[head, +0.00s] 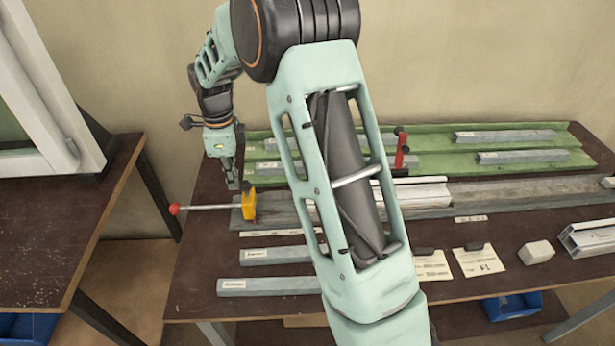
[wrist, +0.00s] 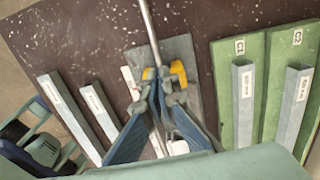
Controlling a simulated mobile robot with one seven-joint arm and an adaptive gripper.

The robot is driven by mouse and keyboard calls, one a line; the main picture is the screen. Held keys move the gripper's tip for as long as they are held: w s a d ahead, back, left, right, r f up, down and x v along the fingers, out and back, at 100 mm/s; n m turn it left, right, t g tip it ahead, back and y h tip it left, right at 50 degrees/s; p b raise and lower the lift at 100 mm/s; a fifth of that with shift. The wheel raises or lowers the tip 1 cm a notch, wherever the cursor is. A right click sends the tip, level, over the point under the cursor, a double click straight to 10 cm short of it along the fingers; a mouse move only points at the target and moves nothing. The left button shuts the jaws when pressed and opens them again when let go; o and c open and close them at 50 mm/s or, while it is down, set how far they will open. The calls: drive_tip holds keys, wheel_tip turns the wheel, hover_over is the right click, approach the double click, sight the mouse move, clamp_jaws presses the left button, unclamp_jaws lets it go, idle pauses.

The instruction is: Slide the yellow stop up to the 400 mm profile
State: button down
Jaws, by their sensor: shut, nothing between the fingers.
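The yellow stop (head: 249,204) sits on the left part of the grey rail (head: 490,192), with a rod running left to a red knob (head: 174,209). In the wrist view the yellow stop (wrist: 178,73) is partly hidden behind my fingertips. My gripper (head: 233,183) is shut and empty, pointing down just behind the stop; in the wrist view its fingertips (wrist: 171,92) overlap the stop, and I cannot tell whether they touch it. A pale profile (head: 425,193) lies along the rail to the right, partly hidden by my arm. I cannot read a 400 mm mark on it.
A red clamp handle (head: 401,150) stands behind the rail. Green trays (head: 440,161) with grey bars lie at the back. Labelled grey bars (head: 268,286) lie in front. Cards, a white block (head: 536,252) and another profile (head: 588,238) are at the right.

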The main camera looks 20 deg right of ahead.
drive_tip(key=s+d, duration=0.4)
drive_tip(key=d, duration=0.9)
drive_tip(key=shift+s+d, duration=0.15)
idle(0.5)
wheel_tip(320, 180, up, 7)
drive_tip(key=a+p, duration=0.1)
drive_tip(key=p, duration=0.3)
drive_tip(key=shift+w+a, duration=0.25)
drive_tip(key=shift+a, duration=0.1)
idle(0.5)
